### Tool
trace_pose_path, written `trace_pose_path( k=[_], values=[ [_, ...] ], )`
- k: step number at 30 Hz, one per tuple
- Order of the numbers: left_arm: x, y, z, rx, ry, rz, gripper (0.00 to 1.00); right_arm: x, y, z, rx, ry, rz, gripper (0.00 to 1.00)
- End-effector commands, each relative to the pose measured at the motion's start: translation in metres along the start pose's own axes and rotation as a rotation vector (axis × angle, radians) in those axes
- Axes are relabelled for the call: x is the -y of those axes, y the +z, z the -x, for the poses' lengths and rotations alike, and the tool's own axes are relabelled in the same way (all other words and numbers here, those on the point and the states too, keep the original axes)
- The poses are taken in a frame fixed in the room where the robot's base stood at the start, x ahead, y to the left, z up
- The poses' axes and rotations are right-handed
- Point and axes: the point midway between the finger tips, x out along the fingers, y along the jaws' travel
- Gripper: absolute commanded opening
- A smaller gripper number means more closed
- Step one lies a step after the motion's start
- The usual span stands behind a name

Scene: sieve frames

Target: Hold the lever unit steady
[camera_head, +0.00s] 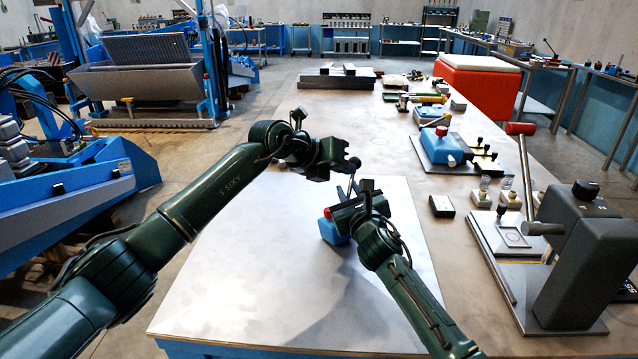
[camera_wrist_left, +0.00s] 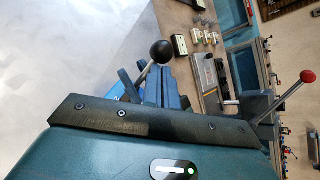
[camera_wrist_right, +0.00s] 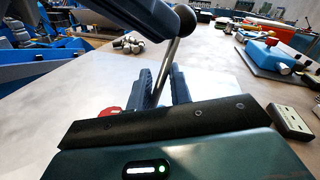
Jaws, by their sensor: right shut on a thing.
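The lever unit (camera_head: 331,230) is a small blue block with a red part, standing on the pale sheet at mid-bench. Its metal rod rises to a black ball knob, seen in the left wrist view (camera_wrist_left: 162,51) and the right wrist view (camera_wrist_right: 183,20). My right gripper (camera_head: 347,211) is shut on the unit and hides much of its body. The rod shows by its fingers in the right wrist view (camera_wrist_right: 162,88); the exact contact is hidden. My left gripper (camera_head: 350,165) is by the knob, its fingers apart; I see no clear grip on the lever.
A dark grey press with a red-knobbed lever (camera_head: 580,255) stands at the right. The sheet's front part (camera_head: 270,300) is bare. My two arms are close together over the unit.

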Motion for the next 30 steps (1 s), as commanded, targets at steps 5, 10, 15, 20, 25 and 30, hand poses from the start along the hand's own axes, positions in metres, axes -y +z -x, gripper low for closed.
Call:
trace_pose_path(
  k=[5,10,15,20,25,30],
  values=[
    [0.008,0.001,-0.002,0.008,-0.014,-0.002,0.0,-0.029,0.01,0.004,0.034,0.052,0.015,0.0],
    [0.013,0.007,0.002,0.01,-0.016,-0.004,0.0,-0.029,0.01,0.004,0.034,0.052,0.015,0.0],
    [0.017,0.014,0.007,0.014,-0.019,-0.005,0.0,-0.029,0.01,0.004,0.034,0.053,0.014,0.0],
    [0.019,0.015,0.008,0.016,-0.021,-0.006,0.0,-0.029,0.01,0.004,0.034,0.053,0.014,0.0],
    [0.019,0.015,0.01,0.018,-0.023,-0.007,0.0,-0.029,0.01,0.004,0.033,0.053,0.014,0.0],
    [0.016,0.006,0.016,0.011,-0.019,-0.005,0.0,-0.03,0.01,0.004,0.032,0.054,0.013,0.0]
  ],
)
